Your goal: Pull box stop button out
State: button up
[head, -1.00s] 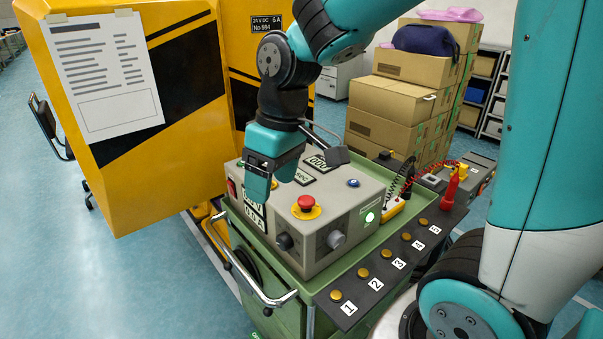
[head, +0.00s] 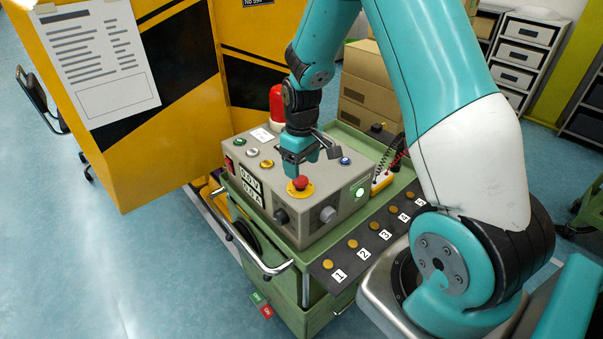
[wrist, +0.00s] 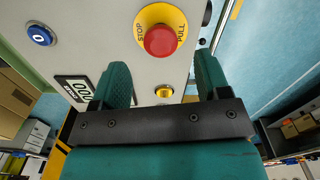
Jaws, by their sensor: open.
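The red stop button (head: 300,182) sits on a round yellow plate on top of the grey control box (head: 330,183), near its front edge. In the wrist view the red button (wrist: 161,40) shows from above, with STOP and PULL printed on its yellow plate (wrist: 143,17). My gripper (head: 300,168) is above the box, just behind the button in the head view. In the wrist view its two teal fingers (wrist: 161,80) are open and apart, with the button beyond their tips and nothing between them.
The box stands on a green cart (head: 285,262) with a black strip of numbered buttons (head: 353,243) along its edge. A yellow cabinet (head: 165,150) stands left; cardboard boxes (head: 365,90) stand behind.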

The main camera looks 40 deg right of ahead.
aim_at(301, 180)
jog(key=shift+f, duration=2.25)
jog(key=shift+c, duration=0.2)
jog(key=shift+p, duration=0.3)
grip_shut()
jog(key=shift+r+p, duration=0.45)
jog(key=shift+r, duration=0.45)
jog(key=shift+w, duration=0.1)
jog(key=shift+o, duration=0.2)
grip_release()
jog(key=shift+f, duration=0.1)
notch_tip(301, 180, up, 18)
jog(key=b, duration=0.2)
jog(key=shift+f+b, duration=0.25)
jog(key=shift+b, duration=0.05)
